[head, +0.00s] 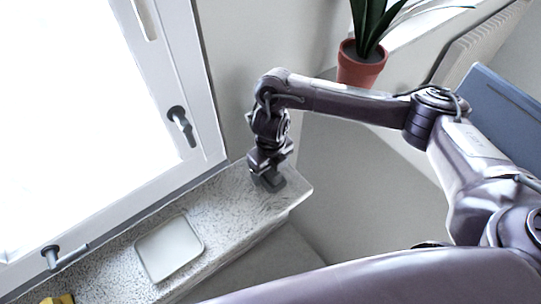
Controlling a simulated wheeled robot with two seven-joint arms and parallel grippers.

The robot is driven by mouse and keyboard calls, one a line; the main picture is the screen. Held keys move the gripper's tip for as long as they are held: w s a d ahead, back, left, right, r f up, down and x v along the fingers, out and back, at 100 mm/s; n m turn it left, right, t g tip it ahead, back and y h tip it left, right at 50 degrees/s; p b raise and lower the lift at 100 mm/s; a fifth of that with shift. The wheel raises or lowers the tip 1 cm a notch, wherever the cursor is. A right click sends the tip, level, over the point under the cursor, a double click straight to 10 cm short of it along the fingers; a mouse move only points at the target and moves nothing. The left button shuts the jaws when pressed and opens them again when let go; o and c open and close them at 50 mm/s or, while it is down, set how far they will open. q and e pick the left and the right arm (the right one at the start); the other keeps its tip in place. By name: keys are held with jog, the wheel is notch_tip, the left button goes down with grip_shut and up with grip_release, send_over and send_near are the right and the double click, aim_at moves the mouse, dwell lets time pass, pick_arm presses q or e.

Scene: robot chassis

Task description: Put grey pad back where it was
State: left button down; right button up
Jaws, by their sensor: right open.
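The grey pad (170,248) is a light, flat square with rounded corners. It lies on the speckled stone window sill (215,208), left of my right gripper. My right gripper (268,184) points down over the right end of the sill, close to its surface. It is open, with nothing seen between its fingers, and stands apart from the pad. My left gripper is not in view.
A window with a handle (181,126) rises behind the sill. A second handle (62,257) is at the lower left, near a yellow object (57,299). A potted plant (361,64) stands at the top. The sill between pad and gripper is clear.

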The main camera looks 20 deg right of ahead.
notch_tip(320, 180, up, 11)
dwell(0.4)
dwell(0.5)
